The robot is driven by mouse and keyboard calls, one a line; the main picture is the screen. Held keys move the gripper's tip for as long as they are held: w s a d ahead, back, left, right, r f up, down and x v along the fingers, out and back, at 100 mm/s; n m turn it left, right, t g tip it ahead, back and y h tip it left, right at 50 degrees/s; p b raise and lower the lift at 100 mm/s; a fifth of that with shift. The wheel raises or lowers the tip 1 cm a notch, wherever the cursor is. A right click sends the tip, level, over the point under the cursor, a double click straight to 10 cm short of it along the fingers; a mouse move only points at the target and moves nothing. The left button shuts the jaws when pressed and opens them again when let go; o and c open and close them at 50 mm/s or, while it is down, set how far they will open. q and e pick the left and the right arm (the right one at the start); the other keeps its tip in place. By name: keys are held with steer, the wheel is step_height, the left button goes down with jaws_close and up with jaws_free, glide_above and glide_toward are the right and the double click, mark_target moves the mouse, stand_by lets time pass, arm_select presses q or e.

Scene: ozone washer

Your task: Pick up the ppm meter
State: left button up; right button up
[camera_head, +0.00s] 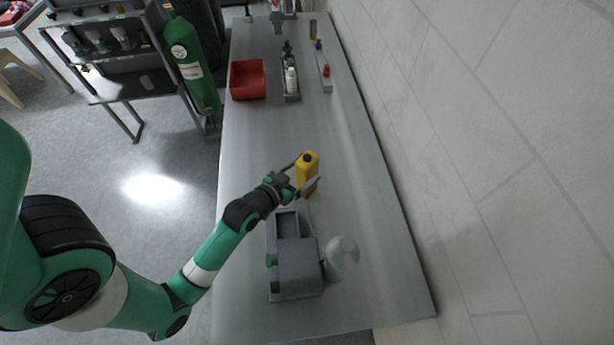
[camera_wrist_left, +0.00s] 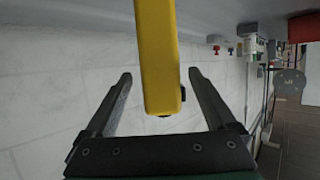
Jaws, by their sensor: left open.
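The ppm meter appears to be the yellow upright body with a dark top (camera_head: 307,172) on the grey table. My left gripper (camera_head: 308,174) is open, with one finger on each side of the yellow body. In the left wrist view the yellow body (camera_wrist_left: 158,60) stands between the two open fingers (camera_wrist_left: 160,75), with a visible gap to each finger. Its lower part is partly hidden by a finger in the head view. My right gripper is not in view.
A grey machine (camera_head: 297,268) and a clear rounded vessel (camera_head: 342,256) stand close in front of the yellow body. A red bin (camera_head: 247,80) and a small bottle rack (camera_head: 291,88) are farther back. A tiled wall (camera_head: 480,130) borders the table's right side.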

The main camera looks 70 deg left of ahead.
arm_select(q)
steer(key=x, duration=0.3)
steer(key=shift+r, duration=0.1)
steer(key=shift+c, duration=0.2)
